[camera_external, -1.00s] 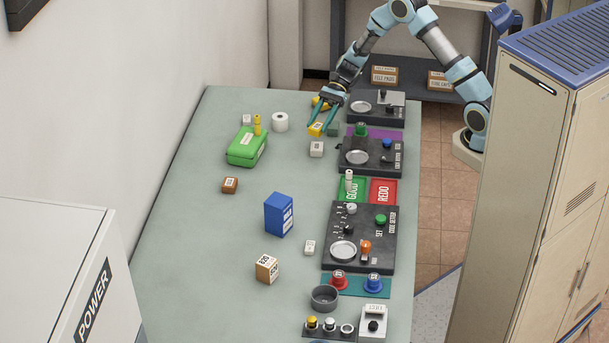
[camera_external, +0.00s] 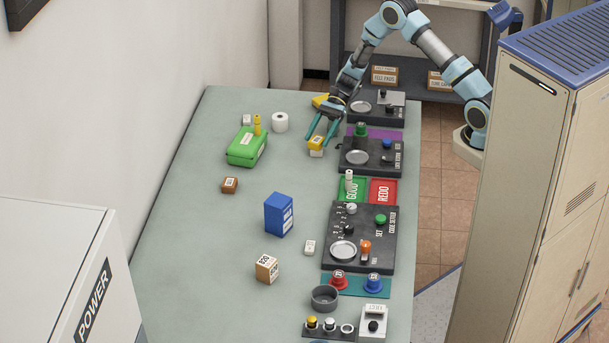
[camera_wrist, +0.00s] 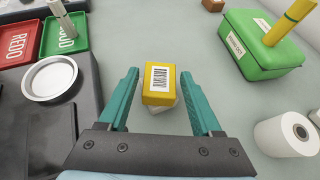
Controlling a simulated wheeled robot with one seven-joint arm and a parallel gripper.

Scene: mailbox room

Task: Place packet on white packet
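The yellow packet (camera_external: 316,142) has a white barcode label and sits on top of the white packet (camera_external: 316,153). In the wrist view the yellow packet (camera_wrist: 158,86) covers most of the white packet (camera_wrist: 165,108), whose lower edge and corner show beneath it. My gripper (camera_external: 318,141) is over the stack with its teal fingers on either side. In the wrist view my gripper (camera_wrist: 159,75) is open, with a gap between each finger and the yellow packet.
A control panel with a round dish (camera_external: 357,157) stands close to the right of the stack. A green box (camera_external: 247,147) and a white roll (camera_external: 280,122) are to the left. The table (camera_external: 200,240) is clear between the stack and the blue box (camera_external: 279,215).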

